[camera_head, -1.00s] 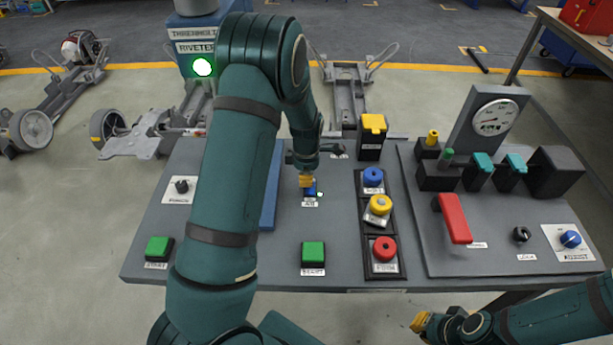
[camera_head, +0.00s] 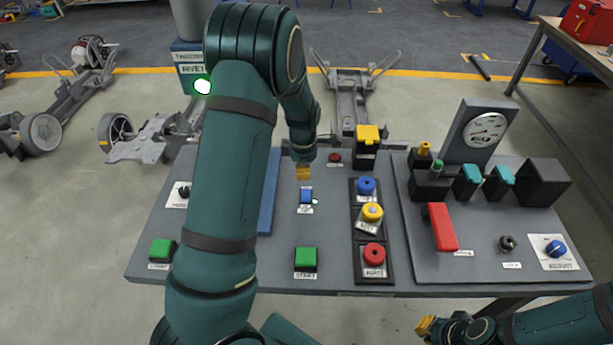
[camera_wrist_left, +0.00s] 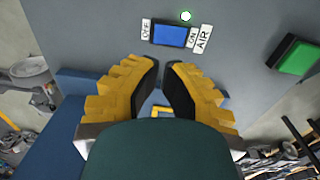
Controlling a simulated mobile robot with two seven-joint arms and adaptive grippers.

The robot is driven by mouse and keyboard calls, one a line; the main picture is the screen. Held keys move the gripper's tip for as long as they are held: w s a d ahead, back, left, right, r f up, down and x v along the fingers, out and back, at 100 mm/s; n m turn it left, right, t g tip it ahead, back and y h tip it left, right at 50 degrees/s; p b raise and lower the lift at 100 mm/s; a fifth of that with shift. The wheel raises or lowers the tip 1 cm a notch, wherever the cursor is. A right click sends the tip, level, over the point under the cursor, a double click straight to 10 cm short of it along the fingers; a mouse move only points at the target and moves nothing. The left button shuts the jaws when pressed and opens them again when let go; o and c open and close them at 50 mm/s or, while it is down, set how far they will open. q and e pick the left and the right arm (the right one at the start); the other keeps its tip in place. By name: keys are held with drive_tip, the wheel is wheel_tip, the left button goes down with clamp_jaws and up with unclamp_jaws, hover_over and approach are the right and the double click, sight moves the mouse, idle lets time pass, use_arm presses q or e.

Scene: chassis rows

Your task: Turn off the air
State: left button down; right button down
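The blue AIR rocker switch (camera_head: 306,195) is on the grey panel. In the left wrist view the rocker (camera_wrist_left: 173,35) lies between an OFF label (camera_wrist_left: 147,29) and an ON label (camera_wrist_left: 193,39). A small lamp (camera_wrist_left: 186,15) beside it glows white-green. I cannot tell which side of the rocker is pressed. My left gripper (camera_head: 303,172) hangs just behind the rocker, apart from it. In the left wrist view its yellow fingers (camera_wrist_left: 162,66) have a narrow gap between them and hold nothing. My right gripper (camera_head: 425,327) is low at the right, its opening unclear.
A red lever (camera_head: 441,228) and gauge (camera_head: 485,129) stand right.

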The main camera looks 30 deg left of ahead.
use_arm(q)
wheel_tip(320, 180, up, 7)
drive_tip(key=p, duration=0.1)
drive_tip(key=shift+s+f, duration=0.15)
drive_tip(key=shift+s, duration=0.25)
drive_tip(key=b, duration=0.3)
drive_tip(key=shift+d+f+t+y+b, duration=0.2)
drive_tip(key=shift+f+t+y+b, duration=0.1)
drive_tip(key=shift+t+b, duration=0.1)
